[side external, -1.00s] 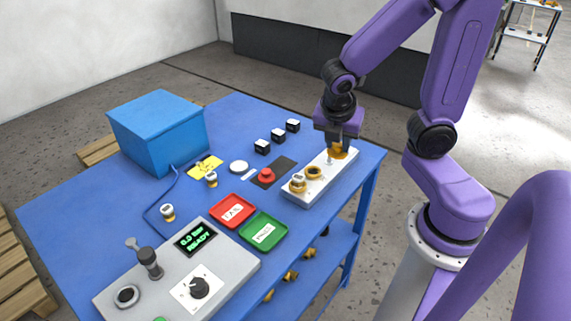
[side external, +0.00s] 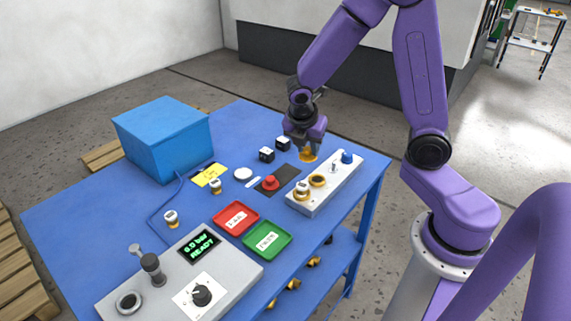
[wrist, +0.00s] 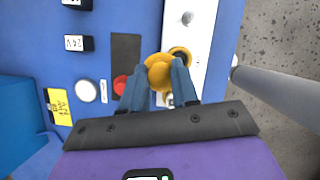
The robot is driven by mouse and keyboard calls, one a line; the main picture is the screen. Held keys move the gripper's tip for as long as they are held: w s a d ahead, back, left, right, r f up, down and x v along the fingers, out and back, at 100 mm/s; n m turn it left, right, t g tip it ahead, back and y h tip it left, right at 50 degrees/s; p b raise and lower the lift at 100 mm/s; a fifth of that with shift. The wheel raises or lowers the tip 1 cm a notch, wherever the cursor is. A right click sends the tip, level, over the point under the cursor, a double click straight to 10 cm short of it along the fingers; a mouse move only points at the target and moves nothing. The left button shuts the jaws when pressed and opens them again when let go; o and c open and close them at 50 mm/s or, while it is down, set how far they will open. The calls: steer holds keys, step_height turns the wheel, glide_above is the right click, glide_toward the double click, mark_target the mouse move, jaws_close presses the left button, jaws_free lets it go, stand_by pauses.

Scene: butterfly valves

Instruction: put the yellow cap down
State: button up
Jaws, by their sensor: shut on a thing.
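The yellow cap (side external: 308,156) is between the fingers of my gripper (side external: 306,149), above the table beside the far half of the white block (side external: 330,186). In the wrist view the yellow cap (wrist: 158,70) sits between the two blue fingertips (wrist: 157,82), which are closed on it. From above it overlaps the dark mat and the white block's edge. The gap beneath the cap is hard to judge.
The white block carries brass rings and a blue-topped post (side external: 347,157). A red button (side external: 270,183) stands on the dark mat (side external: 288,176). Small black boxes (side external: 267,154), red (side external: 235,218) and green (side external: 267,240) trays, and a blue box (side external: 165,140) are nearby.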

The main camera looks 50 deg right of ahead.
steer(key=w+f, duration=0.4)
steer(key=w, duration=0.1)
steer(key=w+d+f, duration=0.1)
steer(key=w+f, duration=0.1)
steer(key=shift+w+f, duration=0.15)
steer(key=shift+w+d+f, duration=0.1)
steer(key=shift+w+f, duration=0.4)
steer(key=shift+f, duration=1.65)
steer(key=shift+f, duration=0.1)
steer(key=o, duration=1)
